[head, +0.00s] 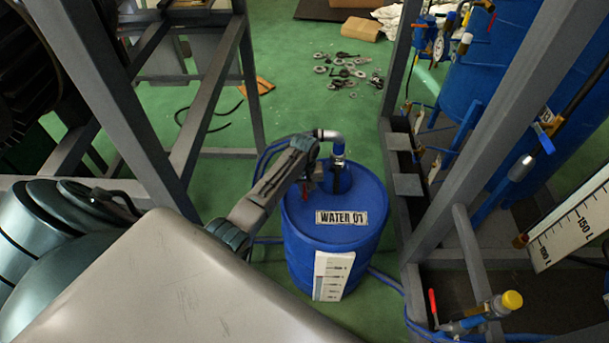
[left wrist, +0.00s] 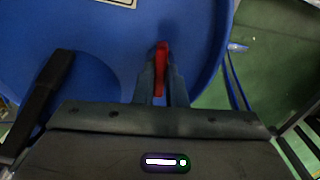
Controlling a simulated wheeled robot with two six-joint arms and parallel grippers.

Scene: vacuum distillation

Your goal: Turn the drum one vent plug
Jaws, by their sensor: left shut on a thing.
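A blue drum (head: 350,240) labelled "WATER 01" stands upright on the green floor in the middle of the head view. Its blue top fills much of the left wrist view (left wrist: 100,40). My left arm reaches over the drum from the left. My left gripper (head: 306,190) is at the drum's top, near its left edge. In the left wrist view my left gripper (left wrist: 161,82) is shut on a thin red vent plug (left wrist: 161,60). In the head view the plug is mostly hidden by the gripper. My right gripper is not in view.
A metal pipe elbow (head: 330,136) with a blue fitting rises from the drum's top, close to my left gripper. Grey frame posts (head: 490,150) stand to the right and left. A red-handled valve (head: 433,305) is at the lower right. Loose metal parts (head: 345,70) lie on the floor behind.

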